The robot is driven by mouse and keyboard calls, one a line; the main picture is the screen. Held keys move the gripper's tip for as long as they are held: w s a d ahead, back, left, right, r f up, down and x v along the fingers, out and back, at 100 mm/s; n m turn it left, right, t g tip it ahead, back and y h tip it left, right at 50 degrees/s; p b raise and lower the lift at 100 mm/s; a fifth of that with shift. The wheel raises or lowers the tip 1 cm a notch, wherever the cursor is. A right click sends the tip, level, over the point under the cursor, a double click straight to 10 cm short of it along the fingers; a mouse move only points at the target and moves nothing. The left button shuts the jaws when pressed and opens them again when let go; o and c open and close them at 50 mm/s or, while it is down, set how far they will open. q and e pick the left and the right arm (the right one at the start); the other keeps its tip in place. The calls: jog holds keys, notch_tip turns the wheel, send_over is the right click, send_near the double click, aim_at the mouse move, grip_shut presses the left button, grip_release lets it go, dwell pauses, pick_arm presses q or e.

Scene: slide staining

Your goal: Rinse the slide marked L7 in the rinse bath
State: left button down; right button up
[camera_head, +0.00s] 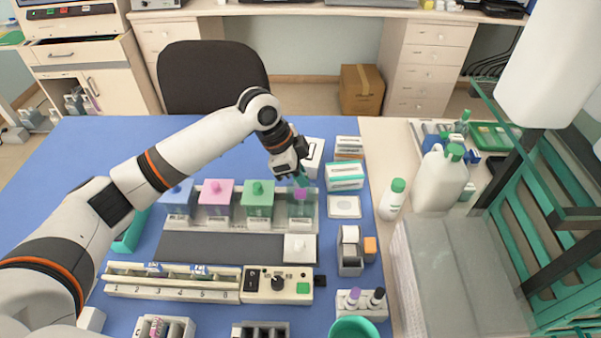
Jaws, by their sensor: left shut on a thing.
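My left gripper (299,180) is shut on a thin slide, pointing down over the clear bath (302,212) at the right end of the row of baths. A purple patch (301,193) shows below the fingertips, at the bath's mouth. The slide's marking cannot be read, and how deep it sits is unclear. To the left stand the blue bath (178,198), pink bath (216,197) and green bath (258,200), each with a knobbed lid. A white knobbed lid (299,247) lies on the dark strip in front.
A numbered rack with a control panel (277,285) runs along the front. Boxes (345,176) and a white tray (344,207) lie to the right. A green-capped bottle (392,199) stands beyond the blue mat. The mat's back left (100,150) is clear.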

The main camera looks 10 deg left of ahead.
aim_at(301, 199)
pick_arm(q)
jog(key=shift+f+b, duration=0.7)
jog(key=shift+f, duration=1.55)
jog(key=shift+r, duration=0.15)
dwell(0.4)
notch_tip(301, 199, up, 10)
jog(key=p, duration=1)
jog(key=shift+f, duration=0.25)
jog(key=shift+f, duration=0.1)
